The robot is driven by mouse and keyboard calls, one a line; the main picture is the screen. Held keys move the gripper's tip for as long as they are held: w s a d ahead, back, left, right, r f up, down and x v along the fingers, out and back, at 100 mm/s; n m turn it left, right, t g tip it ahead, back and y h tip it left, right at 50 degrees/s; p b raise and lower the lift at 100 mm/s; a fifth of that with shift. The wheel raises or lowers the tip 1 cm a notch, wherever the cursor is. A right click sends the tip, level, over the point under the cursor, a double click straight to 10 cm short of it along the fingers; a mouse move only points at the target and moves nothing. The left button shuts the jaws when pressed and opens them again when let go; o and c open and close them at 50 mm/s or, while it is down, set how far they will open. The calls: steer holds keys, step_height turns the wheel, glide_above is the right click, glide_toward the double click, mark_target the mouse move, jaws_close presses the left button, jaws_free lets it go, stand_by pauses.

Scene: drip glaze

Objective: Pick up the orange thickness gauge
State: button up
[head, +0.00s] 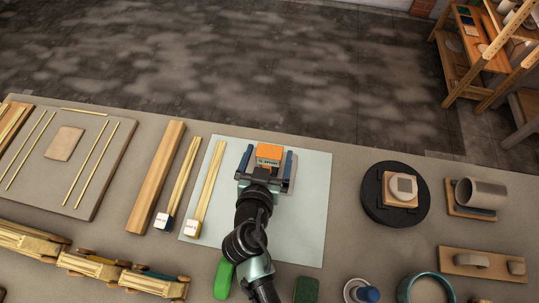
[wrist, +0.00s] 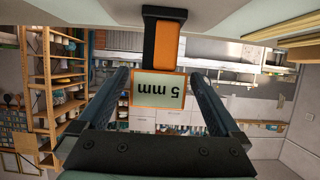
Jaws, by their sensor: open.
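The orange thickness gauge (head: 269,152) is at the far part of the pale mat (head: 308,210), in front of my gripper. In the wrist view its orange-edged plate (wrist: 160,90) shows an upside-down "5 mm" label, with a black and orange part (wrist: 164,42) above it. My gripper (head: 268,154) is open, with one dark finger on each side of the gauge. In the wrist view a gap shows between the plate and each finger of my gripper (wrist: 160,77). Part of the gauge's near side is hidden by my gripper in the head view.
A black disc (head: 370,205) bearing a square piece stands to the right, near a grey cylinder (head: 484,194). A green object (head: 223,280) lies beside my arm. The mat's right part is clear.

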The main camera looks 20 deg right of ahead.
steer(key=shift+x, duration=1.7)
steer(key=shift+c, duration=0.2)
